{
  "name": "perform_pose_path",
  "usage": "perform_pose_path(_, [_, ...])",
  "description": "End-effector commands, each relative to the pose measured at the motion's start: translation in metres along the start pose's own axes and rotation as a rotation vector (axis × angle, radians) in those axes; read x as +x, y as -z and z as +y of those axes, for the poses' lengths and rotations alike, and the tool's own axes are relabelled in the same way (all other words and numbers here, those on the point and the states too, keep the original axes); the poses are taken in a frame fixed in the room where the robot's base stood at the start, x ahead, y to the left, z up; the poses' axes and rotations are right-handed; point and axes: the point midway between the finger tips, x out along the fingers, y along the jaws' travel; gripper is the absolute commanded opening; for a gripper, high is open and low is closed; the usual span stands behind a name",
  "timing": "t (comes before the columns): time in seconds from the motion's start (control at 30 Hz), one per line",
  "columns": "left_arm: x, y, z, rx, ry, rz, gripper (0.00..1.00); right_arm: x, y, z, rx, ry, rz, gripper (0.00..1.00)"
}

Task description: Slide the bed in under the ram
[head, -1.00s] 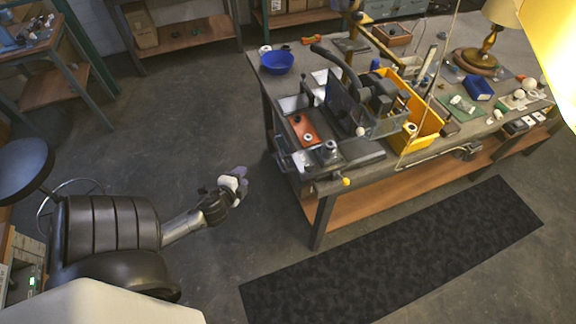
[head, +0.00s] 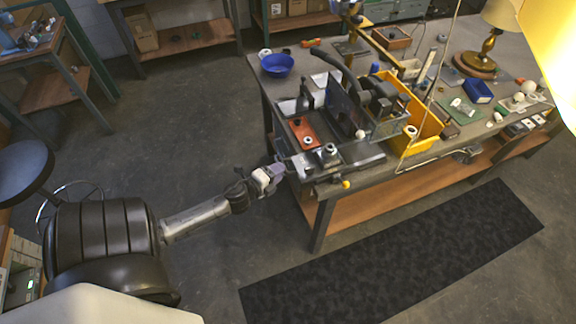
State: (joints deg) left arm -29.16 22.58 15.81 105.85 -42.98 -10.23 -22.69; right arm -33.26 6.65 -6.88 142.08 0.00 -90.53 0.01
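The bed appears to be the low slide carrying an orange-red plate (head: 303,133) with a small dark part on it, at the left end of the bench machine. It lies out to the left of the dark upright panel and clear guard (head: 352,112). The ram itself is not clearly visible behind them. My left gripper (head: 275,174) is at the near-left corner of the machine, by the bed's front end. Contact with it and the finger gap are too small to tell. My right gripper is not in view.
The machine stands on a workbench with a blue bowl (head: 277,64) at the back left and a yellow bin (head: 428,130) to its right. A table lamp (head: 488,45) stands further right. A dark mat (head: 400,250) lies on the floor in front.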

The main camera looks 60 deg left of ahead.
Motion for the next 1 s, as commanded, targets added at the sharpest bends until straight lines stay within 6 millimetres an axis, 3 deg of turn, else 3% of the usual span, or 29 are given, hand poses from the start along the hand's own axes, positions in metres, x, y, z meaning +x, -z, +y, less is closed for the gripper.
perform_pose_path(0.1, [0.021,0.000,0.000,0.000,0.001,0.000,0.39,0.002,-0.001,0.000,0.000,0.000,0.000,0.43])
perform_pose_path(0.33, [0.044,0.000,0.000,-0.001,0.000,0.000,0.39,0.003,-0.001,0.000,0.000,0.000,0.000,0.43])
perform_pose_path(0.83, [0.053,0.000,0.000,-0.002,-0.001,0.000,0.39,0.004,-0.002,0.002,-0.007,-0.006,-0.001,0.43])
perform_pose_path(1.0, [0.053,0.000,0.000,-0.002,-0.001,0.000,0.23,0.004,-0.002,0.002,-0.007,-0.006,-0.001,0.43])
